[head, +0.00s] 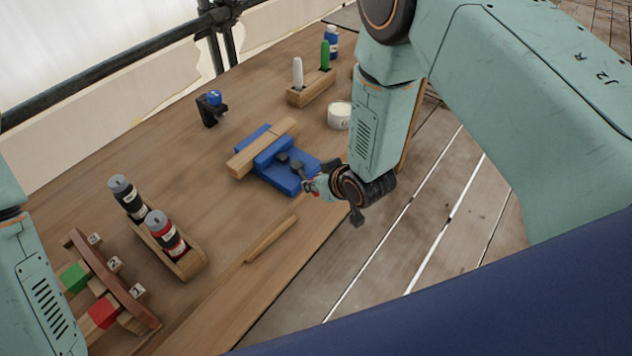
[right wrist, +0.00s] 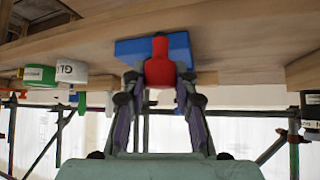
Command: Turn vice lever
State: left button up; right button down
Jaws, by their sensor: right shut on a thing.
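The blue vice (head: 275,158) sits on the wooden workbench, with a wooden block (head: 255,152) held between its jaws. Its dark grey screw parts face the bench's front edge. My right gripper (head: 314,185) is at the front of the vice, shut on the red vice lever (right wrist: 160,58). In the right wrist view, which looks upside down, the red lever lies between the two fingers, with the blue vice body (right wrist: 185,46) behind it. The head view shows only a little red there, as the wrist hides the rest. My left gripper is out of view.
A loose wooden stick (head: 270,239) lies near the front edge. A bottle rack (head: 183,263) and a numbered rack (head: 125,302) stand at left. A white tub (head: 340,115) and marker holder (head: 311,88) stand beyond the vice. A dark clamp (head: 209,112) stands farther back.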

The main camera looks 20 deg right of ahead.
dwell(0.5)
jog(key=c, duration=1)
grip_release()
jog(key=v, duration=1.2)
jog(key=s+d+f+m+g+h+b, duration=0.1)
jog(key=s+f+g+b, duration=0.2)
jog(key=s+f+b, duration=0.3)
jog(key=s+d+f+m+g+b, duration=0.1)
jog(key=s+f+b, duration=0.5)
jog(key=s+f, duration=0.6)
jog(key=s+d+f+m+g+h+b, duration=0.1)
jog(key=s+f+g+b, duration=0.3)
jog(key=s+f, duration=0.5)
jog(key=shift+s+d+f+m+g+h+b, duration=0.2)
jog(key=shift+f+b, duration=0.3)
jog(key=shift+f, duration=0.4)
jog(key=shift+w+d+f+m+g+h+b, duration=0.1)
jog(key=shift+d+f+m+b, duration=0.25)
jog(key=shift+f, duration=0.55)
